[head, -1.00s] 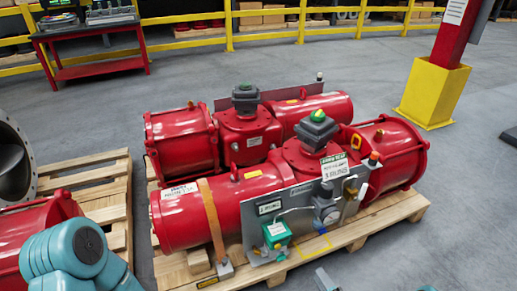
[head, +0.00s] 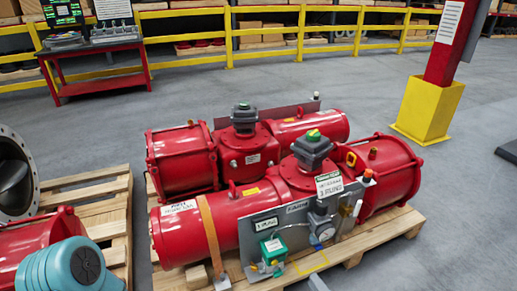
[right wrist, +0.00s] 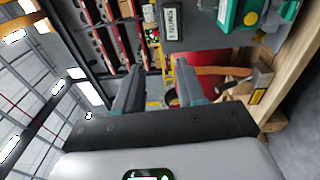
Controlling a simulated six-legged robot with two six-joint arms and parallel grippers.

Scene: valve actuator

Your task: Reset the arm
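Two red valve actuators lie side by side on a wooden pallet (head: 395,228). The near actuator (head: 230,225) has a grey box with a green and yellow indicator (head: 313,146) on top. Its grey panel (head: 262,225) carries a gauge, tubing and a green box (head: 273,250). The far actuator (head: 183,160) lies behind it. Only a grey tip of my right gripper shows at the bottom edge of the head view. In the right wrist view my right gripper (right wrist: 158,88) is open and empty; part of the green box (right wrist: 240,14) is beyond it.
A second pallet (head: 112,212) with red and grey parts is at the left. A yellow post base (head: 428,105) stands at the right, a red bench (head: 100,70) at the back left. A yellow railing (head: 300,37) runs behind. Grey floor is clear between.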

